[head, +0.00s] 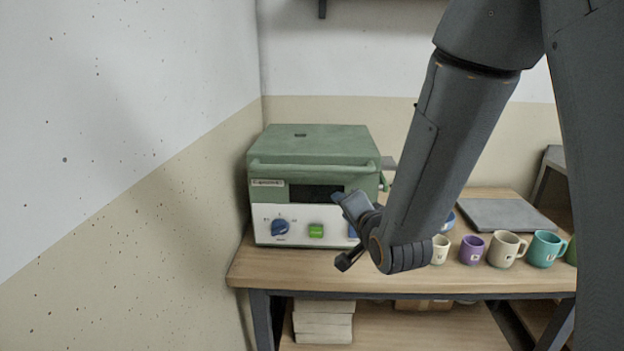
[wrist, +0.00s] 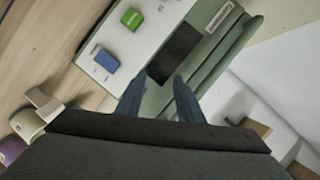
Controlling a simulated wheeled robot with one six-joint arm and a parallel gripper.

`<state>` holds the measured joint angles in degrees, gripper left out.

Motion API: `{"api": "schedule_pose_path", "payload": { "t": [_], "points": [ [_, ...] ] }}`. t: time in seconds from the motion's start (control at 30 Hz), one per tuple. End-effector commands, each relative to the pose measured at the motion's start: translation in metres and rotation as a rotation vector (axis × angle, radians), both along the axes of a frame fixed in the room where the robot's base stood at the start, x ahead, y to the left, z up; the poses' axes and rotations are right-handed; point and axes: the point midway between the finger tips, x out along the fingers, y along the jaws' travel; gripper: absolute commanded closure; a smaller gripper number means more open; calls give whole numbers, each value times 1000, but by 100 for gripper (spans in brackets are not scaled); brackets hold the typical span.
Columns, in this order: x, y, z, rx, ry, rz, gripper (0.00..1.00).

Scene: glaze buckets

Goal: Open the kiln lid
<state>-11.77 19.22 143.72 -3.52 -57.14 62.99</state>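The kiln (head: 268,222) is a green box with a white front panel on the table, near the left wall. Its green lid (head: 305,136) looks shut, with a green bar handle (head: 300,168) across the front. The handle (wrist: 222,62) lies beyond the fingers to the right.
The wooden table (head: 290,277) carries a row of mugs on the right, among them a purple one (head: 471,250) and a teal one (head: 545,249). A grey slab (head: 505,215) lies behind them. The left wall (head: 120,150) stands close beside the kiln.

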Motion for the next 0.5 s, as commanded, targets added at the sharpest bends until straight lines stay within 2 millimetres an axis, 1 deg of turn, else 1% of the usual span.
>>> {"api": "schedule_pose_path", "payload": {
  "t": [0.03,0.1,0.2,0.33,0.43,0.5],
  "points": [
    [5,12,2,87,-55,5,66],
    [9,25,15,210,-130,16,66],
    [9,39,31,358,-211,40,66],
    [5,49,46,482,-274,69,66],
    [5,53,52,527,-296,81,66],
    [8,55,55,539,-302,84,66]
  ]
}}
